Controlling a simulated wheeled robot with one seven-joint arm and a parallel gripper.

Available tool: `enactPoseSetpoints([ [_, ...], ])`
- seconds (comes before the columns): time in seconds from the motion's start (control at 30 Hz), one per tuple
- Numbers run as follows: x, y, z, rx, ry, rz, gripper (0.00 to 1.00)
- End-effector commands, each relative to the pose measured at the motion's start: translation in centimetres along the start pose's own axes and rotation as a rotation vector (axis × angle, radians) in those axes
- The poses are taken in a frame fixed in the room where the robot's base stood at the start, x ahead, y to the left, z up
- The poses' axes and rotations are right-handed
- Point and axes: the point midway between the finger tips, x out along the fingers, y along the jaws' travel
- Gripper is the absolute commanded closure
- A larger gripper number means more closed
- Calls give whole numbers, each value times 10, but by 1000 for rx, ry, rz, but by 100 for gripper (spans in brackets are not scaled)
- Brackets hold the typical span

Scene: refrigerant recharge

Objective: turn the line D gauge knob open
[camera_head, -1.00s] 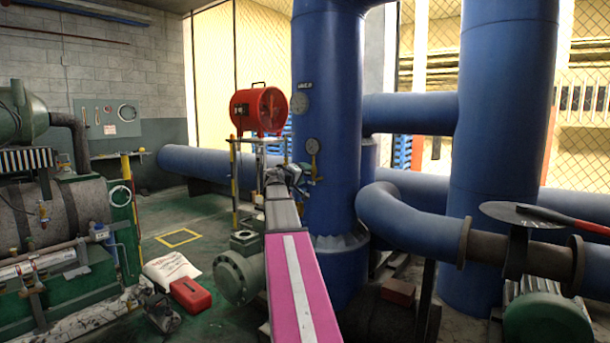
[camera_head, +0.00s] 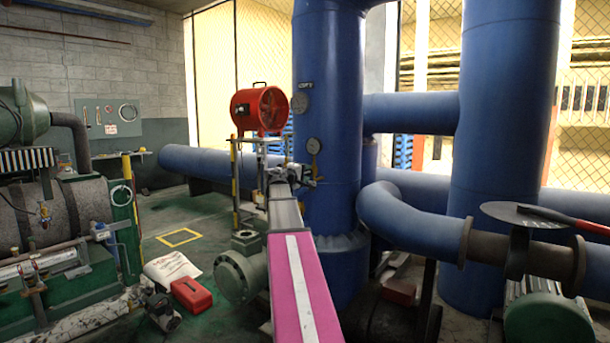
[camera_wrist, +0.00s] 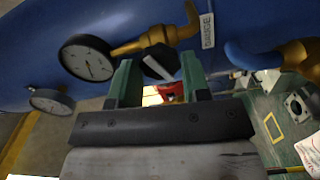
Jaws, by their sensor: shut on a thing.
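The black gauge knob (camera_wrist: 160,64) with a white stripe sits on a brass valve fitting (camera_wrist: 155,38) in the wrist view. My gripper (camera_wrist: 159,71) has its two green fingers on either side of the knob, shut on it. The stripe lies at a slant between the fingers. A round white-faced gauge (camera_wrist: 88,58) joins the same brass fitting, just left of the knob. The knob is too small to make out there.
A white label (camera_wrist: 207,31) and a blue handle (camera_wrist: 252,58) on brass lie right of the knob. A second gauge (camera_wrist: 50,101) is at left. Open floor lies left, around a yellow square (camera_head: 179,238).

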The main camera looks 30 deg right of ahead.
Motion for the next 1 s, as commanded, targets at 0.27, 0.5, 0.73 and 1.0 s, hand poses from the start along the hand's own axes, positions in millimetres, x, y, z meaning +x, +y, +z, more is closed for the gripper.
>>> enactPoseSetpoints([
  [0.27,-2,-1,1,-16,0,-2,85],
  [0.5,-2,-1,1,-255,0,-2,85],
  [0.73,-2,-1,1,-388,0,-3,85],
  [1.0,-3,-2,1,-393,0,-3,85],
])
